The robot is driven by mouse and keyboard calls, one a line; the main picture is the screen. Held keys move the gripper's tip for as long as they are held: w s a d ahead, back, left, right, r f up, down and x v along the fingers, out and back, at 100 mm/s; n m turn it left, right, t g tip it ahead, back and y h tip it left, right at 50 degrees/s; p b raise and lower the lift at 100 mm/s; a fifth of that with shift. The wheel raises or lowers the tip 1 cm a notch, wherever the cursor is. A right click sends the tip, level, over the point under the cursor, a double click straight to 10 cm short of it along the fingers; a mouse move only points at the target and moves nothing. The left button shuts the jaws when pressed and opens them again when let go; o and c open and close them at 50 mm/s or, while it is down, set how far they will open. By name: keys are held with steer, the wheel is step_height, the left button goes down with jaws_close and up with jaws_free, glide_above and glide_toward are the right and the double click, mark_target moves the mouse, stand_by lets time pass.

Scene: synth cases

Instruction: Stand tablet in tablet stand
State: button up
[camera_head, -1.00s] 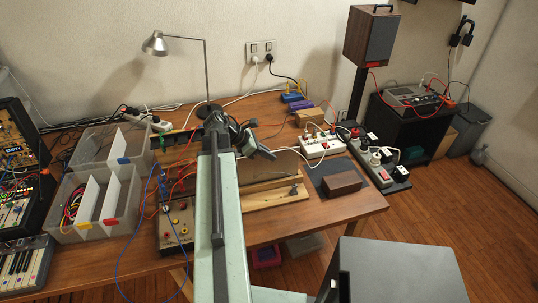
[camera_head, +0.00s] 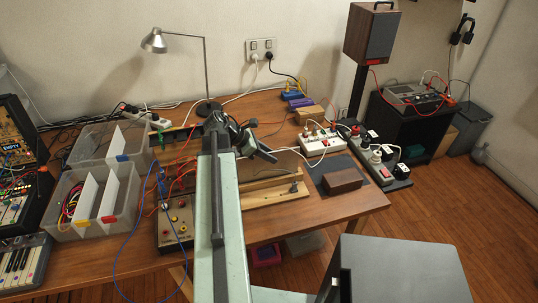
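My gripper (camera_head: 264,150) is dark and small at the far end of my pale green arm, above the middle of the wooden table. Whether its fingers are open or shut on something is too small to tell. Just below it, a thin brownish flat panel (camera_head: 284,164) shows behind a light wooden ledge (camera_head: 275,192); I cannot tell whether either is the tablet or its stand. To the right, a brown wooden block (camera_head: 342,180) sits on a dark flat slab (camera_head: 325,168), which could be a mat or the tablet. My arm hides part of the table.
Clear plastic bins (camera_head: 126,213) with white dividers stand at left beside synth cases (camera_head: 16,140). A desk lamp (camera_head: 155,41) stands at the back. A white power strip (camera_head: 321,143) and cables lie behind the block. Bare table (camera_head: 325,207) shows at front right.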

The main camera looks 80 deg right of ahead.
steer(key=p+v, duration=0.5)
steer(key=v, duration=0.2)
steer(key=shift+r+p, duration=0.3)
steer(key=shift+r, duration=0.1)
steer(key=shift+w+a, duration=0.1)
steer(key=shift+w, duration=0.1)
steer(key=shift+f, duration=0.1)
